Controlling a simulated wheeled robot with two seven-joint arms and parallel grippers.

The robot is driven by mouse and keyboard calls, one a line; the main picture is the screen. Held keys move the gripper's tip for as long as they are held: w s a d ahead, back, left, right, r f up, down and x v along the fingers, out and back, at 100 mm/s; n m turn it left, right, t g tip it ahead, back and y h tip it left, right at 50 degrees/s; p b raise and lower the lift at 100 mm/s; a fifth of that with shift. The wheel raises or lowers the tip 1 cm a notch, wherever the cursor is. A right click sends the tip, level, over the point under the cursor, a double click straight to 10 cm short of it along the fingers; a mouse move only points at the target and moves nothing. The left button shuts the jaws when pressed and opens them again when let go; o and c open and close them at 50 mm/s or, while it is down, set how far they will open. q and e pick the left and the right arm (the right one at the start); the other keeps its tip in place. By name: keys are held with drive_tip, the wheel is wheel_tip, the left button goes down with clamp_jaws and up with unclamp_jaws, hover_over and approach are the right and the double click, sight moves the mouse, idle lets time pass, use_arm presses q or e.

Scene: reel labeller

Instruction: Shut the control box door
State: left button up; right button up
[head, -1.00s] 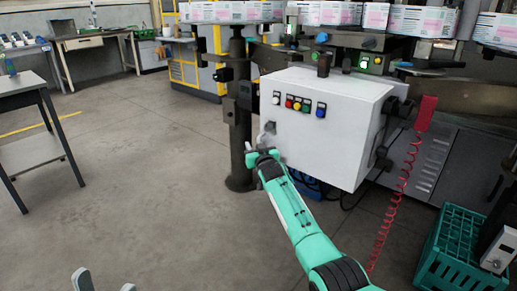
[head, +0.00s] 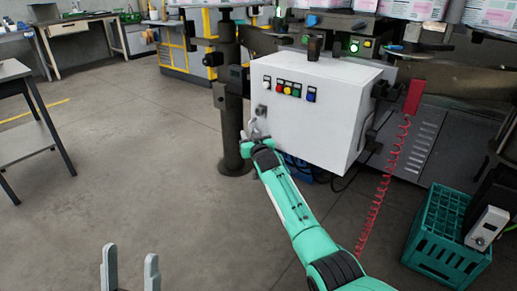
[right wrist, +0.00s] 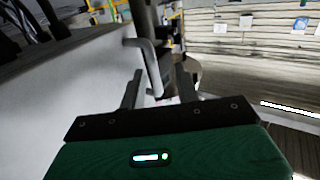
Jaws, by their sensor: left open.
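The control box (head: 338,128) is a pale grey-white cabinet in the head view, with a row of coloured buttons along the upper left of its front door (head: 300,125). The door looks flush or nearly flush with the box; I cannot tell if a small gap is left. A small grey handle (right wrist: 147,55) sticks out from the pale panel in the right wrist view. My right gripper (head: 258,136) is at the door's lower left edge, fingers apart, with the handle just ahead of or between them. My left gripper (head: 130,265) is open and empty, low over the floor.
A dark post (head: 231,110) stands just left of the box. A red coiled cable (head: 385,190) hangs to its right. A green crate (head: 445,235) is on the floor at the lower right. A grey table (head: 25,130) stands at the left; the floor between is clear.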

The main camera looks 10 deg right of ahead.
use_arm(q)
drive_tip(key=w+d+f+g+p, duration=0.1)
drive_tip(key=d+f+g+p, duration=0.1)
drive_tip(key=f+g, duration=0.3)
drive_tip(key=w+d+f+g+y+p, duration=0.1)
drive_tip(key=f+g, duration=0.4)
drive_tip(key=f, duration=0.5)
drive_tip(key=shift+w+d+f+g+p, duration=0.15)
drive_tip(key=shift+w+d+g+p, duration=0.3)
drive_tip(key=shift+d, duration=0.75)
use_arm(e)
drive_tip(key=v, duration=1.1)
drive_tip(key=shift+s, duration=0.3)
